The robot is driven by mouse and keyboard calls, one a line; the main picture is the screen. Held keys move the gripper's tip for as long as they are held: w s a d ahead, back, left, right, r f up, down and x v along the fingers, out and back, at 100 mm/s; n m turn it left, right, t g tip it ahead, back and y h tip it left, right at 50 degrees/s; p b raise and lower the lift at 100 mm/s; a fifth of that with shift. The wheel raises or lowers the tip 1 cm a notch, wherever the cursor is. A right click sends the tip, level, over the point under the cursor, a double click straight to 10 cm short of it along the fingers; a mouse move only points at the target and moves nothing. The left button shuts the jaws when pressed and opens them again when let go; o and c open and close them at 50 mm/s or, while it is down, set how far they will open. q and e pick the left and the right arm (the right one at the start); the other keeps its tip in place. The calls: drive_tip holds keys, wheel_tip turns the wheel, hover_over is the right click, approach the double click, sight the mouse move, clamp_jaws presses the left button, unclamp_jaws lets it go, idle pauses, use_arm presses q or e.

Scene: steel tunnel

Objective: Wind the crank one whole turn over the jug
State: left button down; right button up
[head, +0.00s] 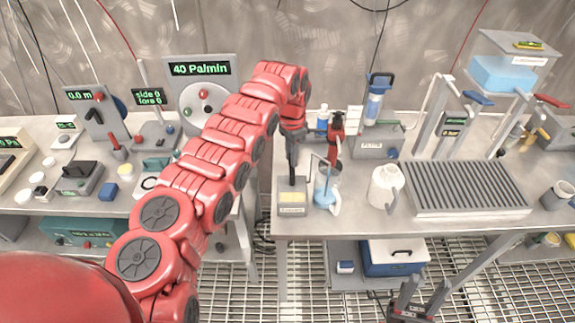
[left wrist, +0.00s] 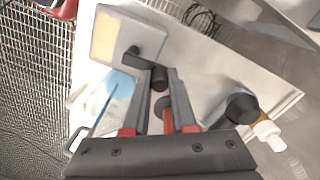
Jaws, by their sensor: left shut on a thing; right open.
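The crank is a black arm and grip on a small grey box with a yellow panel (head: 291,197); its black arm (left wrist: 148,68) shows in the left wrist view. My left gripper (head: 292,160) reaches down above the box, and its fingers (left wrist: 165,105) are shut around the dark crank grip. The crank's exact angle is hard to read in the head view. The jug (head: 325,190), clear with blue liquid, stands just right of the box; it shows at the left in the left wrist view (left wrist: 115,95). My right gripper (head: 409,302) is open and empty, low in front of the bench.
A white round-bodied container (head: 386,187) and a ribbed grey rack (head: 467,187) stand right of the jug. A red upright object (head: 336,135) stands behind it. A blue cool box (head: 393,257) sits on the lower shelf. Instruments crowd the left bench.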

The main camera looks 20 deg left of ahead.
use_arm(q)
drive_tip(key=shift+d+m+b, duration=0.4)
drive_tip(key=shift+m+b, duration=0.25)
drive_tip(key=shift+m, duration=0.45)
drive_tip(key=shift+d+m+b, duration=0.45)
drive_tip(key=shift+m+b, duration=0.2)
drive_tip(key=shift+m, duration=0.45)
drive_tip(key=shift+d+m+b, duration=0.4)
drive_tip(key=shift+m+b, duration=0.25)
drive_tip(key=shift+m, duration=0.45)
drive_tip(key=c, duration=0.7)
unclamp_jaws()
drive_tip(key=shift+r, duration=0.1)
